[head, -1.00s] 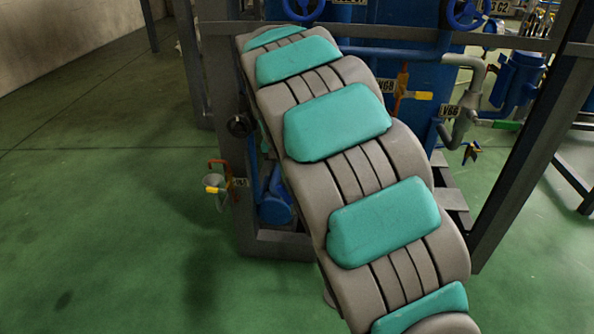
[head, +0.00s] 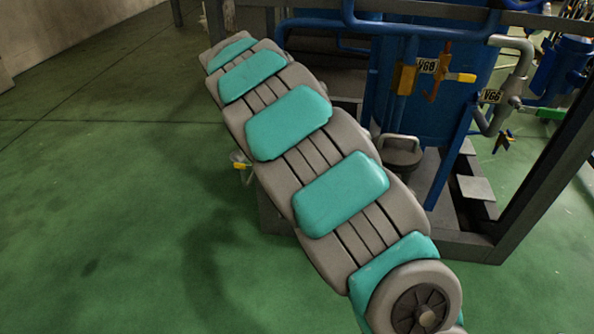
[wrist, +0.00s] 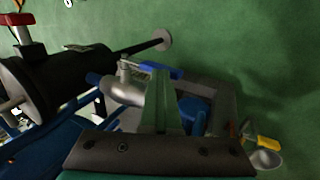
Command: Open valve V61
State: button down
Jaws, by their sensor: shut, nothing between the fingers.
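No V61 tag is readable in either current view, so I cannot tell which valve is V61. In the wrist view, my gripper (wrist: 163,72) is shut and empty, its fingers pointing away from the camera. A silver valve body (wrist: 122,88) with a blue lever (wrist: 160,69) lies just beyond and left of the fingertips; I cannot tell whether they touch it. A yellow handle (wrist: 268,142) above a metal funnel (wrist: 264,161) is at the lower right. That yellow handle (head: 241,165) shows beside my arm in the head view, where my gripper is hidden.
A black cylinder (wrist: 62,75) with a flanged rod is left of the gripper in the wrist view. In the head view, the tags V68 (head: 427,65) and V66 (head: 491,96) mark valves at the blue tank. Green floor (head: 110,220) is clear on the left.

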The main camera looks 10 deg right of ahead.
jog(key=shift+a+f, duration=0.35)
jog(key=shift+f, duration=0.45)
jog(key=shift+a+f+b, duration=0.1)
jog(key=shift+f+b, duration=0.25)
jog(key=shift+f, duration=0.3)
notch_tip(320, 180, up, 5)
jog(key=shift+w+r+p, duration=0.1)
jog(key=shift+p, duration=0.55)
jog(key=w+a+r, duration=0.3)
jog(key=a+r, duration=0.1)
jog(key=a, duration=0.4)
jog(key=shift+a+p, duration=0.35)
jog(key=shift+s, duration=0.1)
